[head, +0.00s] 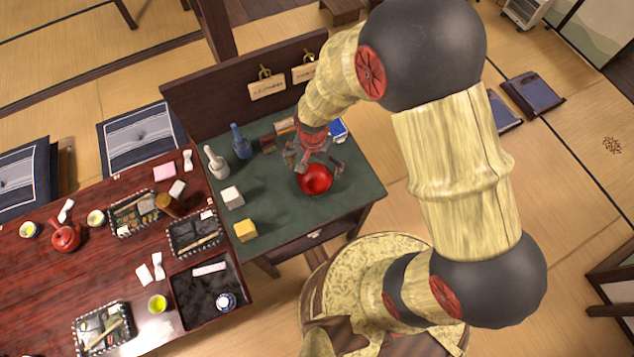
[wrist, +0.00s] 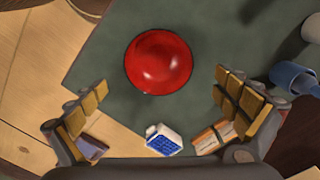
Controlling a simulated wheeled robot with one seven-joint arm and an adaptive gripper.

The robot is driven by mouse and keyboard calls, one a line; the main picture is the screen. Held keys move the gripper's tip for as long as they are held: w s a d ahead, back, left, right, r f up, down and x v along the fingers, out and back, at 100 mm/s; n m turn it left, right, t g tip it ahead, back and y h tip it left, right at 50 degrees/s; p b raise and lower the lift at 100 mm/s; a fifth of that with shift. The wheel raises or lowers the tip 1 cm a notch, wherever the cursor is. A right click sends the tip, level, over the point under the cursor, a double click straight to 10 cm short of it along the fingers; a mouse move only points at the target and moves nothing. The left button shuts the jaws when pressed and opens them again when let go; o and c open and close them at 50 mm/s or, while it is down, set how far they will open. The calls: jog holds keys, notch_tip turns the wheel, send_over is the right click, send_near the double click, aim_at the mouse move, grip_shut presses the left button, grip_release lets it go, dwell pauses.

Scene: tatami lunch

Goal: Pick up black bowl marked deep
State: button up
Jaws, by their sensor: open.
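A round, glossy red bowl (head: 314,180) stands on the green top of the small side table, near its right end. The wrist view shows the bowl (wrist: 158,62) from above, red and seemingly empty. I see no mark reading deep, and no plainly black bowl; its outer side is mostly hidden. My gripper (head: 315,162) is open and empty above the table by the bowl. In the wrist view the fingers of my gripper (wrist: 160,88) are spread either side, with the bowl beyond them, apart from both.
The green table (head: 285,225) also holds a blue bottle (head: 241,142), a pale bottle (head: 216,162), a white block (head: 232,197), a yellow block (head: 245,230) and a blue-white box (wrist: 163,139). A dark back panel (head: 220,100) rises behind. A red lunch table (head: 100,270) adjoins left.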

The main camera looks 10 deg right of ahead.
aim_at(315, 185)
jog(key=shift+d+f+b, duration=0.1)
jog(key=shift+f+b, duration=0.65)
jog(key=shift+f, duration=3.05)
jog(key=shift+s, duration=0.1)
jog(key=c, duration=1.1)
jog(key=shift+c, duration=0.6)
jog(key=shift+r, duration=0.1)
